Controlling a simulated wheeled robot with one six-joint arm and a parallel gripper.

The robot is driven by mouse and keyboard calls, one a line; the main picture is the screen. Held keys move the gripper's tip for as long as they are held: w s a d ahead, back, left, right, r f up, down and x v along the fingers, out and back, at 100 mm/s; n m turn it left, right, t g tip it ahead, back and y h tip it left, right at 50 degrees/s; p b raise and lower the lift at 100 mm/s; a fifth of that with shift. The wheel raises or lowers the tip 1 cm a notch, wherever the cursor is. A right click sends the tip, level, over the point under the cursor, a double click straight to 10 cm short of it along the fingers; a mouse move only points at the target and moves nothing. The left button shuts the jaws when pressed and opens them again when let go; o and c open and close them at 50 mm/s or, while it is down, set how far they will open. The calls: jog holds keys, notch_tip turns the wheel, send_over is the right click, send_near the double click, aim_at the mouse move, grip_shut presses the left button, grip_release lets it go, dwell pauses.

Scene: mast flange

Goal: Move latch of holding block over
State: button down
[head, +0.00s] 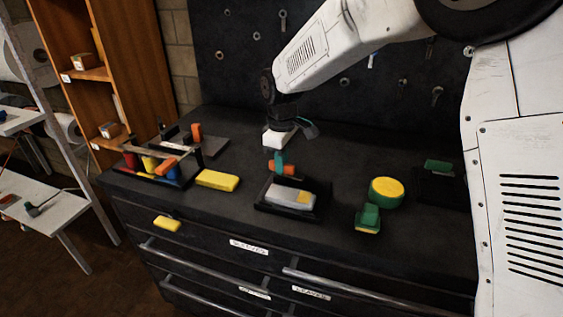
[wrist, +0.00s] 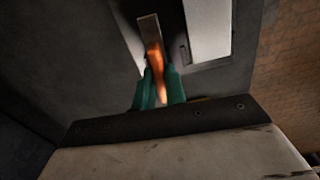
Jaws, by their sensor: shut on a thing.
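The holding block (head: 262,207) is a black cradle on the dark worktop with a grey piece (head: 290,198) in it; the piece has a yellow patch. An orange latch (head: 288,170) stands at the cradle's back edge. My gripper (head: 278,162) has teal fingers and comes down from above onto the latch. In the wrist view the orange latch (wrist: 154,57) lies between the two fingers (wrist: 160,90), which are shut on it. The pale face of the grey piece (wrist: 208,28) shows beside it. The lower part of the latch is hidden by the fingers and cradle.
A yellow block (head: 217,180) and a caddy (head: 150,172) of coloured pieces are on the left. A yellow and green round piece (head: 386,191) and a green block (head: 368,218) are on the right. A plate with another orange piece (head: 196,132) lies at the back left.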

jog(key=shift+n, duration=0.5)
jog(key=c, duration=1.4)
grip_release()
jog(key=shift+c, duration=0.2)
jog(key=shift+r, duration=0.1)
notch_tip(320, 180, up, 8)
jog(key=shift+f, duration=0.15)
